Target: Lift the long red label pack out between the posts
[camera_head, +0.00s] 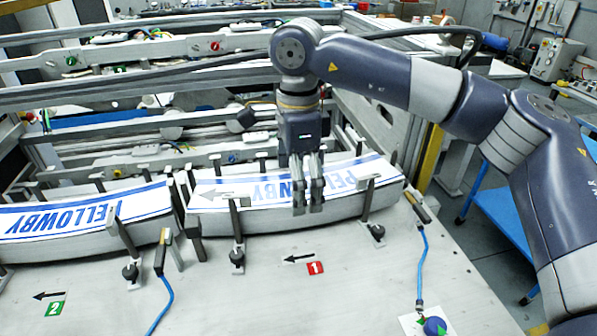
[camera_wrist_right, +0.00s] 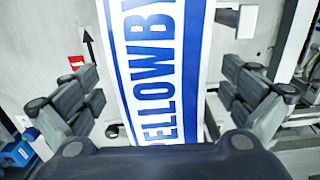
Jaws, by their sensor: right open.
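No red label pack shows; the packs in view are white with blue print. One long curved pack lettered PELLOWBY (camera_head: 240,193) stands between upright posts (camera_head: 234,216) above the red number 1 marker (camera_head: 316,267). A similar pack (camera_head: 80,218) stands between posts on the left, above the green number 2 marker (camera_head: 54,308). My right gripper (camera_head: 308,205) points down over the right pack and hides part of it. In the right wrist view its fingers (camera_wrist_right: 165,100) are spread apart, with the white and blue pack (camera_wrist_right: 152,60) between them. My left gripper is not in view.
Metal rails and frames (camera_head: 150,95) run behind the packs. Black handles with blue cables (camera_head: 421,262) lie on the grey table. A blue knob (camera_head: 434,326) sits at the front right. The table's front middle is mostly bare.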

